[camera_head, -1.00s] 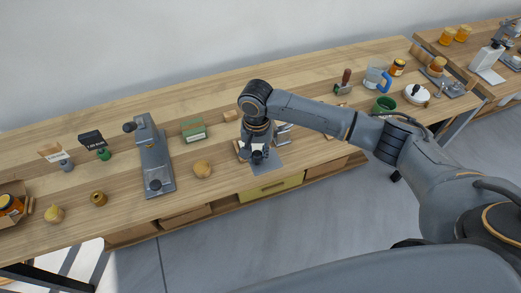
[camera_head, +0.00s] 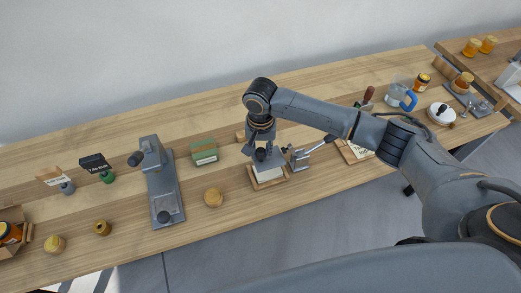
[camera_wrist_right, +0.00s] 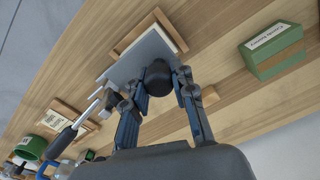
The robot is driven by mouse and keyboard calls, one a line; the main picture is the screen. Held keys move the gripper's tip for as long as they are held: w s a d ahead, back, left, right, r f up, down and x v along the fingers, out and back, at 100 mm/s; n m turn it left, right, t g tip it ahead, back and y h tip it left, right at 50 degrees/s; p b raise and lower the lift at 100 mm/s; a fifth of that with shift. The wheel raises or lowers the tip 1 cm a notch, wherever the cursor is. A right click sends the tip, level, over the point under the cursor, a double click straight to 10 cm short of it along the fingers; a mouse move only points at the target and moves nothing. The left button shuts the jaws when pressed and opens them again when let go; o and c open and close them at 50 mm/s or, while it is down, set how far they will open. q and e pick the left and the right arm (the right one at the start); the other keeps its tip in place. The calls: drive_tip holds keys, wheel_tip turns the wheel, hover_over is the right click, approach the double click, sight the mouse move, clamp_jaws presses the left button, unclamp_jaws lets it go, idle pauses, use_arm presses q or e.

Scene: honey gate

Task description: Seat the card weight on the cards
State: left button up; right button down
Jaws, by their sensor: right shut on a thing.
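My right gripper (camera_head: 262,157) comes down over the wooden card tray (camera_head: 283,181) near the front of the bench. It is shut on the card weight's dark round knob, which shows between the fingers in the right wrist view (camera_wrist_right: 158,78). Pale flat layers, the stack of cards (camera_head: 268,175), lie within the tray. In the wrist view a grey plate (camera_wrist_right: 128,68) shows below the knob, over the tray (camera_wrist_right: 137,28). I cannot tell whether the plate touches the cards. My left gripper is not in view.
A metal lever tool (camera_head: 312,149) stands close to the tray's right. Jars and a blue-handled jug (camera_head: 400,94) are at the right. Bare bench lies in front of the green box.

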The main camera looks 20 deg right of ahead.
drive_tip(key=shift+s, duration=0.1)
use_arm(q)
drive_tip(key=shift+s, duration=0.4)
use_arm(e)
drive_tip(key=shift+r, duration=0.1)
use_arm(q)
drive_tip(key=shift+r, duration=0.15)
use_arm(e)
drive_tip(key=shift+p, duration=0.85)
drive_tip(key=shift+f+b, duration=0.3)
drive_tip(key=shift+f, duration=0.2)
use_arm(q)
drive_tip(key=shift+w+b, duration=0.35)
use_arm(e)
drive_tip(key=shift+f, duration=1.6)
use_arm(q)
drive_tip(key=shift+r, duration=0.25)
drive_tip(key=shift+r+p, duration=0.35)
drive_tip(key=shift+p, duration=0.2)
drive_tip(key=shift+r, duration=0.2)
use_arm(e)
drive_tip(key=shift+r, duration=0.1)
